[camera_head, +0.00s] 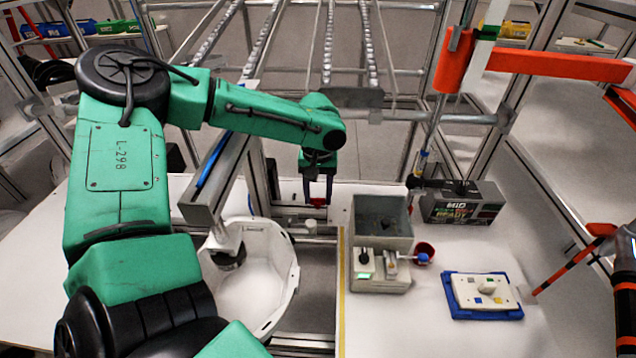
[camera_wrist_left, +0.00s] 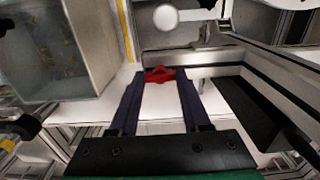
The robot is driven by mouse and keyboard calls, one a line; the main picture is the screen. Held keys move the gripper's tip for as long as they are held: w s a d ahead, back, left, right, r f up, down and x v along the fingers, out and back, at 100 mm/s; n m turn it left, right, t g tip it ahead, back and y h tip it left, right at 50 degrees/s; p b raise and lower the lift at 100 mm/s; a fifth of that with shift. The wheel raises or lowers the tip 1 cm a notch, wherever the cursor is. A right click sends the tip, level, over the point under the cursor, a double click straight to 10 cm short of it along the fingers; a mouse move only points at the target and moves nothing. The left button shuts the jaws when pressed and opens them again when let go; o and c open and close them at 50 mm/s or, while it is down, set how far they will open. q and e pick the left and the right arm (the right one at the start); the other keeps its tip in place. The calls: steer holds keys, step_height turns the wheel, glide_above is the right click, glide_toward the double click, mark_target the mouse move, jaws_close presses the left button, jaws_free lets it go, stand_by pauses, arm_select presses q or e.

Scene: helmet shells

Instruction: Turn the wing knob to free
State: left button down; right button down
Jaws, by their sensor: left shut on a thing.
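The red wing knob (camera_head: 318,201) sits low at the fixture behind the white helmet shell (camera_head: 285,255). My left gripper (camera_head: 319,193) reaches down over the knob from above. In the left wrist view, the knob (camera_wrist_left: 159,74) lies between the tips of the two dark fingers of my left gripper (camera_wrist_left: 162,80). The gripper is shut on it. The fingers cover parts of the knob's sides, and its exact turn angle is hard to tell. My right gripper is not in view.
A grey open bin (camera_head: 382,243) stands right of the knob and also fills the upper left of the left wrist view (camera_wrist_left: 60,45). A metal post with a round black foot (camera_head: 228,258) stands over the shell. A blue tray (camera_head: 481,315) and a dark box (camera_head: 462,205) are farther right.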

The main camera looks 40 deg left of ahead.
arm_select(q)
steer(key=shift+w+a+r, duration=0.1)
steer(key=shift+w+r, duration=0.1)
steer(key=shift+r, duration=0.05)
steer(key=shift+c, duration=2.1)
jaws_free()
steer(key=shift+o, duration=0.3)
steer(key=shift+s+f, duration=0.1)
step_height(320, 180, up, 15)
steer(key=shift+f+b, duration=0.2)
steer(key=shift+b, duration=0.25)
steer(key=shift+s+f, duration=0.1)
